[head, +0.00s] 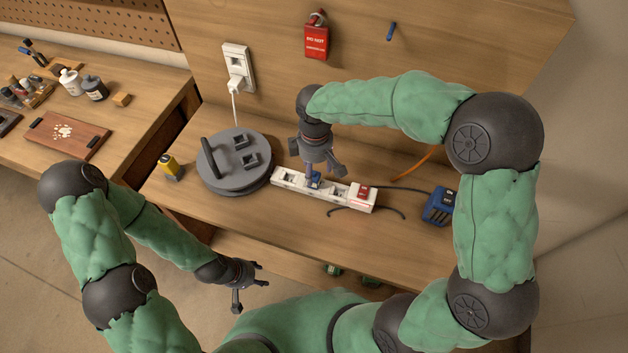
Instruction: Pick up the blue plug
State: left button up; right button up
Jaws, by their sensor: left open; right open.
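A white power strip (290,179) lies on the wooden bench. A small blue plug (314,181) sits in one of its sockets, partly hidden by my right gripper. My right gripper (323,173) points down right over the strip, with its open fingers close around or just above the blue plug; I cannot tell whether they touch it. My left gripper (251,297) is open and empty, low in front of the bench's front edge.
A red switch (363,191) is at the strip's right end. A blue adapter block (439,206) with a dark cable lies to the right. A grey round reel-like object (233,181) and a yellow item (168,165) stand left. A wall outlet (236,66) and red padlock tag (316,42) are behind.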

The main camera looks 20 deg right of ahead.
aim_at(315, 175)
notch_tip(315, 175, down, 5)
jog(key=shift+s+r+b, duration=0.15)
jog(key=shift+b, duration=0.7)
jog(key=shift+c, duration=0.3)
grip_shut()
jog(key=shift+r, duration=0.2)
jog(key=shift+r+p, duration=0.3)
jog(key=shift+r, duration=0.35)
jog(key=s+a+r+p, duration=0.3)
jog(key=s+r+p, duration=0.1)
jog(key=s+r, duration=0.7)
jog(key=s, duration=0.2)
jog(key=shift+s+a+r, duration=0.2)
jog(key=shift+s, duration=0.15)
